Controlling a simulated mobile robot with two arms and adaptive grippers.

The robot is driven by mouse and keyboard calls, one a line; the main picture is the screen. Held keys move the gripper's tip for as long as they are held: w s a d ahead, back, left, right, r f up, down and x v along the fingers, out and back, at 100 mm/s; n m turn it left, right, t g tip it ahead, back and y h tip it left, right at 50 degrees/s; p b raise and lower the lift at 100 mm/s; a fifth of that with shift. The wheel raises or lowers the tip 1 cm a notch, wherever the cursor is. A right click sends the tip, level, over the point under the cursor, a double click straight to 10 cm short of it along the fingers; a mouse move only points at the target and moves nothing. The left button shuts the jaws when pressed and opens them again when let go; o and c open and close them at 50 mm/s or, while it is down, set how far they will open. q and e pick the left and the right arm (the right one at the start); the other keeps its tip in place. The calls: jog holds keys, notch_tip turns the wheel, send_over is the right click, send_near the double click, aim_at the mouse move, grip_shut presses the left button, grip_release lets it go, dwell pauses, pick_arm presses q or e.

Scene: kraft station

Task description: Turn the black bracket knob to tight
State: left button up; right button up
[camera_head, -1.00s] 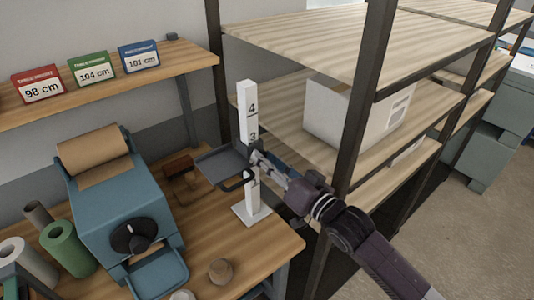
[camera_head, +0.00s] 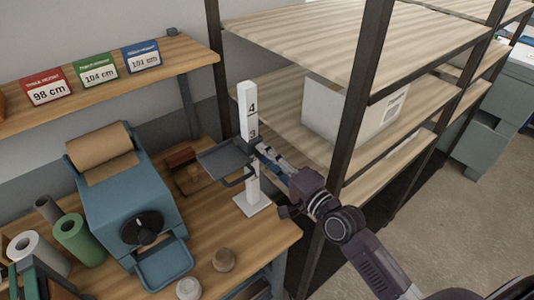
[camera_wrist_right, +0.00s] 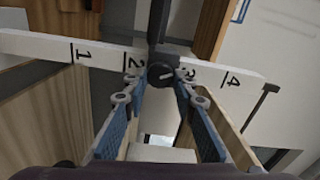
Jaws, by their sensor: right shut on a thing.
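A white post (camera_head: 247,107) with numbered marks stands upright on a square base at the bench's right end. A black bracket with a flat tray (camera_head: 222,158) is on it, and in the right wrist view the bracket (camera_wrist_right: 157,25) crosses the post between 2 and 3. The round black knob (camera_wrist_right: 160,73) has a light line on its face, tilted slightly from the horizontal in that view. My right gripper (camera_head: 258,147) reaches it from the right. In the wrist view its fingertips (camera_wrist_right: 160,80) are shut on the knob's two sides. My left gripper is not in view.
A blue paper dispenser (camera_head: 125,190) with a black dial stands left of the post. Shelving with a dark upright (camera_head: 352,125) and a white box (camera_head: 355,110) stands close to my right arm.

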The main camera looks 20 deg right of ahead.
jog(key=shift+m, duration=2.3)
jog(key=o, duration=1.1)
jog(key=shift+f, duration=0.1)
jog(key=shift+o, duration=0.2)
jog(key=v, duration=1.1)
jog(key=shift+s+d, duration=0.15)
jog(key=shift+s, duration=0.25)
